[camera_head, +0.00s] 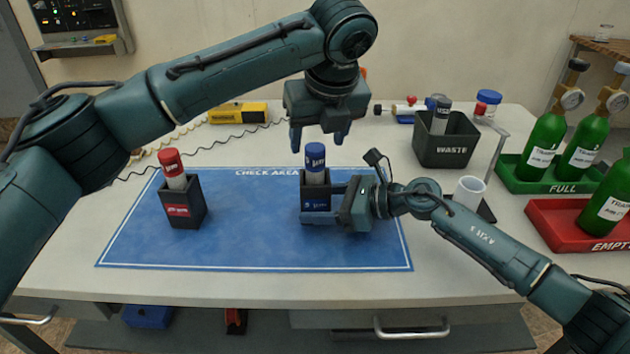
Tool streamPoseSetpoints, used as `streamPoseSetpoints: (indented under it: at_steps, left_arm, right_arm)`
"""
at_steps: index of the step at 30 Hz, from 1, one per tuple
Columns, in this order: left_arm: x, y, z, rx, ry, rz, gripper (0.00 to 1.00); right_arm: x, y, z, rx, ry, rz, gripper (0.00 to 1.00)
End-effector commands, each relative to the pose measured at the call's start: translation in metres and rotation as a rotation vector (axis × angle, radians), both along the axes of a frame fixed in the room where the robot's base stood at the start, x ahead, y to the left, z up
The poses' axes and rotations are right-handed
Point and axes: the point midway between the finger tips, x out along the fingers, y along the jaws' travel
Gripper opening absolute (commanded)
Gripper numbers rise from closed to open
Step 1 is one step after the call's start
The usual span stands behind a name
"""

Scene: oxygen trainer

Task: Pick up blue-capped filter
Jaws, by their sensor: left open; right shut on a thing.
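The blue-capped filter (315,158) stands upright in a dark holder (315,197) with a blue label, on the blue check-area mat (250,235). My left gripper (320,142) is open above the filter, fingers pointing down, one on either side of its cap in the picture; I cannot tell whether they touch it. My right gripper (328,205) comes in from the right and is shut on the dark holder, which still rests on the mat. The filter's lower part is hidden inside the holder.
A red-capped filter (171,168) stands in another dark holder (184,205) at left on the mat. A waste bin (446,150), a white cup (468,192), and green bottles in a green tray (550,180) and a red tray (570,228) are at right. The mat's front is clear.

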Motion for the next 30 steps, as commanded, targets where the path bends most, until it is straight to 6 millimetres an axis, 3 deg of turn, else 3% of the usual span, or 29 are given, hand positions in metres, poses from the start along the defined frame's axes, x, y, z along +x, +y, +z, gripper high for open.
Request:
streamPoseSetpoints:
  at_steps: [12, 20, 30]
  left_arm:
    - [0.016, 0.006, -0.048, 0.0, 0.003, 0.001, 0.57]
    - [0.018, 0.007, -0.051, -0.002, 0.001, 0.001, 0.57]
    - [0.017, 0.006, -0.05, -0.002, 0.001, 0.001, 0.32]
  right_arm:
    - [0.0, 0.0, 0.0, 0.0, 0.0, 0.0, 0.52]
    - [0.0, 0.0, 0.0, 0.0, 0.0, 0.0, 0.51]
    - [0.0, 0.0, 0.0, 0.0, 0.0, 0.0, 0.51]
